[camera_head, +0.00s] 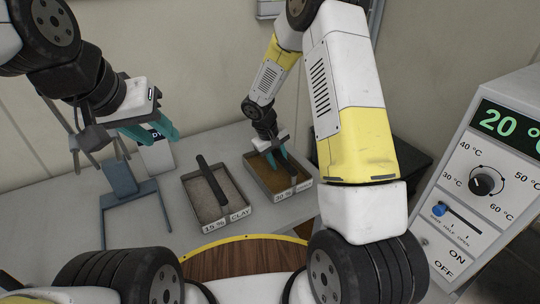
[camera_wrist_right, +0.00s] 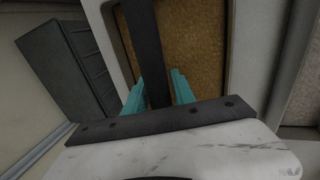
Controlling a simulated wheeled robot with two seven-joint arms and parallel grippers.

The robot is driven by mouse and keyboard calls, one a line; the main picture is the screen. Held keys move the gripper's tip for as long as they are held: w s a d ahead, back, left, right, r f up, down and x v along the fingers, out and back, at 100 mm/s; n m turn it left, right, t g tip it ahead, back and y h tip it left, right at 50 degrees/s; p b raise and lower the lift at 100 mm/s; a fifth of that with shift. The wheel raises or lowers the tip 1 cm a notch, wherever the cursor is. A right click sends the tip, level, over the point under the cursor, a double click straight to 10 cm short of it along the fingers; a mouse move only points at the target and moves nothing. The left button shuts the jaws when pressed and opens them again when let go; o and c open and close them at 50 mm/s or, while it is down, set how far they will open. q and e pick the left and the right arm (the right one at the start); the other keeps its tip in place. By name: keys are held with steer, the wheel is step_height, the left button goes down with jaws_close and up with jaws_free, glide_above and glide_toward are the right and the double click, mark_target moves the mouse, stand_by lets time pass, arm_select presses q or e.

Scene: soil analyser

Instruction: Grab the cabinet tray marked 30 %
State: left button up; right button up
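The tray marked 30 % (camera_head: 284,195) stands on the grey bench, filled with brown-orange grain. A dark bar-shaped handle runs above it. My right gripper (camera_head: 276,157) is over this tray. In the right wrist view, the dark handle (camera_wrist_right: 146,45) runs between the teal fingers of my right gripper (camera_wrist_right: 159,86). The fingers stand apart on either side of it, with a narrow gap showing at the right finger. Contact at the left finger cannot be told. My left gripper (camera_head: 150,128) is open and empty, high over the left of the bench.
A tray marked 15 % CLAY (camera_head: 213,226) with a dark handle stands left of the 30 % tray. A blue-grey stand (camera_head: 122,182) is further left. A control box reading 20 ° (camera_head: 485,185) is at the right. A round wooden surface (camera_head: 243,258) is in front.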

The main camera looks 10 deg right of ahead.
jaws_close()
stand_by(1.1)
